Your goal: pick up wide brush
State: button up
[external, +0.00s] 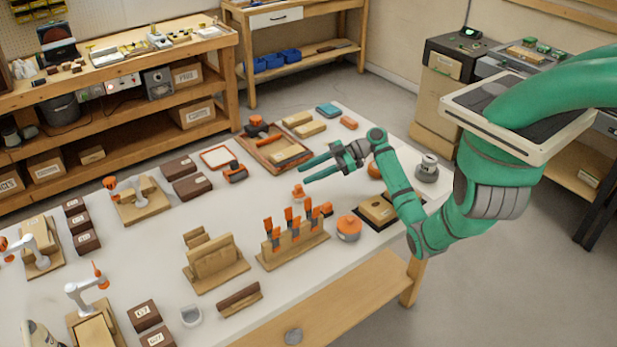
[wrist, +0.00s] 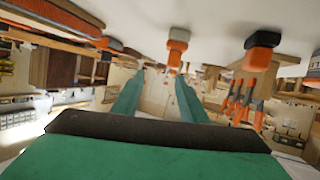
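My gripper (external: 303,173) is held above the white table, with its two green fingers apart and nothing between them. The fingers also show apart in the wrist view (wrist: 160,76). A wooden rack (external: 293,249) holds several upright orange-handled tools (external: 289,220) below and in front of my gripper. It also shows in the wrist view (wrist: 237,78) at the right. I cannot tell which item is the wide brush. A small orange and pale item (external: 299,192) stands on the table just below the fingers. It shows near the fingertips in the wrist view (wrist: 178,44).
A wooden tray (external: 252,151) with an orange tool and blocks lies behind my gripper. An orange round container (external: 348,229) and a dark-edged wooden box (external: 378,211) stand right of the rack. Dark boxes (external: 192,186) lie at left. The table between them is partly clear.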

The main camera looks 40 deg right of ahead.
aim_at(295, 188)
jog(key=shift+s+d+f+g, duration=0.25)
jog(key=shift+d+g, duration=0.15)
jog(key=shift+s+d+f+g, duration=0.25)
jog(key=shift+d+g, duration=0.15)
jog(key=shift+a+f, duration=0.1)
jog(key=shift+f, duration=0.1)
jog(key=x, duration=0.5)
jog(key=shift+s+x, duration=0.15)
jog(key=shift+x, duration=1.2)
jog(key=shift+s+x, duration=0.2)
jog(key=shift+x, duration=1.15)
jog(key=shift+a+r, duration=0.1)
jog(key=shift+a, duration=0.05)
grip_shut()
